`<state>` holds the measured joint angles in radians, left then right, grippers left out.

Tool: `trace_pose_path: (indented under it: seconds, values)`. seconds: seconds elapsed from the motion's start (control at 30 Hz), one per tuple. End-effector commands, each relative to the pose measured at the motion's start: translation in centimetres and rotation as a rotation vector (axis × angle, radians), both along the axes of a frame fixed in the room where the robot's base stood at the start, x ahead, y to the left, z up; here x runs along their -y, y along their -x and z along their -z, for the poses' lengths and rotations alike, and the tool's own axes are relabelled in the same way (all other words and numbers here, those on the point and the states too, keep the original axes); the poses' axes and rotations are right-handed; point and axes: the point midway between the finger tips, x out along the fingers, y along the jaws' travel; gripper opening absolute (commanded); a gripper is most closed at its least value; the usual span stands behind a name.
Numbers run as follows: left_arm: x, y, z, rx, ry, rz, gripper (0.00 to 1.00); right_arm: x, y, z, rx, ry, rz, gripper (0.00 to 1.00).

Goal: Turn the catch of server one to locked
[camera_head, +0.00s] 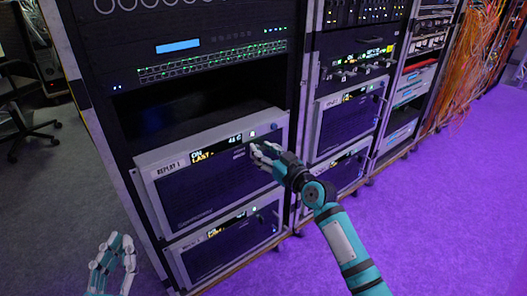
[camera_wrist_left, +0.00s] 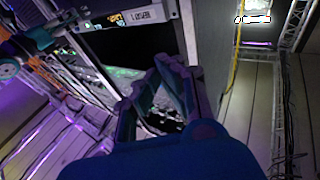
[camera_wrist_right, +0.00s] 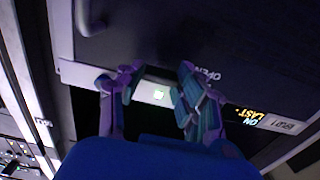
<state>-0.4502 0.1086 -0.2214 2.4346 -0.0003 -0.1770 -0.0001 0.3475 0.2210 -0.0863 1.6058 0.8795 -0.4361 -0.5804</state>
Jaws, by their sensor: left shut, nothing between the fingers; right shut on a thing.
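Server one, labelled REPLAY 1 (camera_head: 190,205), is a grey-framed unit with a dark front in the near rack. Its lit display (camera_head: 215,149) reads ON and LAST. My right gripper (camera_head: 257,150) is at the right end of the display strip, shut on the catch, which its fingers mostly hide. In the right wrist view, the word OPEN (camera_wrist_right: 207,74) shows beside the fingers (camera_wrist_right: 156,82), and a small lit square (camera_wrist_right: 158,94) shows between them. The catch's exact angle cannot be told. My left gripper (camera_head: 112,262) is shut and empty, low at the left, away from the rack.
A similar unit (camera_head: 225,240) sits below server one. An open dark bay and a switch with green lights (camera_head: 212,62) are above. More racks (camera_head: 345,110) stand to the right. A chair (camera_head: 25,110) is at far left. The purple floor (camera_head: 450,210) is clear.

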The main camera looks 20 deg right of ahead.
Motion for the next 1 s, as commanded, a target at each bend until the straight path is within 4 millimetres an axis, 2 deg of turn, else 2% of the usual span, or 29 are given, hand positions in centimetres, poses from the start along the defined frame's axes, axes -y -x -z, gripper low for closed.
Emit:
trace_pose_path:
  seconds: [0.03,0.1,0.4,0.57,0.73,1.0]
  values:
    - [0.0,0.0,0.0,0.000,0.000,0.000,0.00,0.0,0.0,0.0,0.000,0.000,0.000,0.12]
    - [0.0,0.0,0.0,0.000,0.000,0.000,0.00,0.0,0.0,0.0,0.000,0.000,0.000,0.03]
    - [0.0,-0.1,0.5,-0.038,-0.009,-0.001,0.00,0.0,0.0,-0.1,-0.012,-0.034,0.000,0.03]
    - [-0.3,-0.2,2.3,-0.139,-0.036,-0.007,0.00,0.0,0.0,-0.1,-0.040,-0.107,0.000,0.03]
    - [-0.7,0.0,5.0,-0.289,-0.075,-0.017,0.00,0.1,0.0,-0.1,-0.086,-0.230,0.000,0.03]
    - [-1.8,1.5,9.4,-0.545,-0.138,-0.034,0.00,0.2,0.0,-0.1,-0.173,-0.469,0.000,0.03]
